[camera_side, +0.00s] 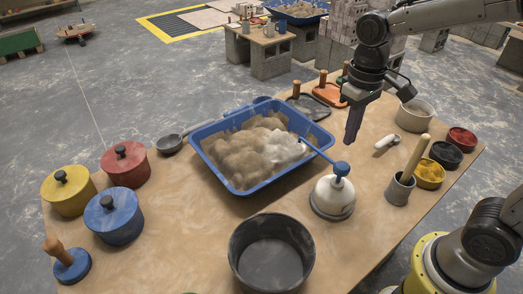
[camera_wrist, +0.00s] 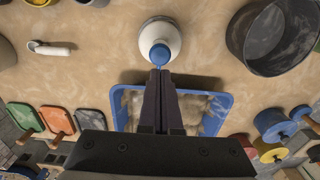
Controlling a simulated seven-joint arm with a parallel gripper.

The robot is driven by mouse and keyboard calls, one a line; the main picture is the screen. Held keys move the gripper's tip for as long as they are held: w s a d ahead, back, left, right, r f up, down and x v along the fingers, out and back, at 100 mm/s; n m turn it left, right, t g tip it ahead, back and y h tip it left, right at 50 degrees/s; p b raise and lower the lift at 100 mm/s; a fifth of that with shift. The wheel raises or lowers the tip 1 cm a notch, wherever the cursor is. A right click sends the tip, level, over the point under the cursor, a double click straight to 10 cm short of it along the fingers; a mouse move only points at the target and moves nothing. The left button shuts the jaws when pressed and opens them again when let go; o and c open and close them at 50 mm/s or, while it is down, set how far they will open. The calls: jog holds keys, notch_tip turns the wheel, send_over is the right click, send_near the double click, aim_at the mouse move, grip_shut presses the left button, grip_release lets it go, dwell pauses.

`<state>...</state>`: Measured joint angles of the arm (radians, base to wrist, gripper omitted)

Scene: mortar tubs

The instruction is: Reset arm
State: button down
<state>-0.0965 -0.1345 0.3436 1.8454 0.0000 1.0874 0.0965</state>
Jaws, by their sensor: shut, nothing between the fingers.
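My gripper (camera_side: 351,138) is shut and empty. It points down above the wooden table, behind and right of the white pump bottle in the side view. In the wrist view the shut fingers (camera_wrist: 159,76) lie across the blue tub's area, with their tips close to the bottle's blue top in the picture. The blue tub (camera_side: 237,187) holds tan sand and a paler powder. The white pump bottle (camera_side: 332,196) with a blue nozzle stands upright in front of it; it also shows in the wrist view (camera_wrist: 160,33).
Red (camera_side: 125,164), yellow (camera_side: 69,190) and blue (camera_side: 113,217) lidded pots stand at left. A dark bucket (camera_side: 271,254) is at the front. A grey cup (camera_side: 398,189), small pigment bowls (camera_side: 446,154) and a pale pot (camera_side: 414,115) are at right. Trowels (camera_side: 327,94) lie behind.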

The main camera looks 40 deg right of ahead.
jog(key=shift+r, duration=0.3)
jog(key=s+d+r+t, duration=0.1)
jog(key=s+r+t, duration=0.1)
jog(key=s, duration=0.5)
jog(key=s+d+r+t, duration=0.1)
jog(key=s+d+t, duration=0.1)
jog(key=s, duration=0.5)
jog(key=shift+s+r+t, duration=0.3)
jog(key=shift+r+t, duration=0.1)
jog(key=shift+t, duration=0.4)
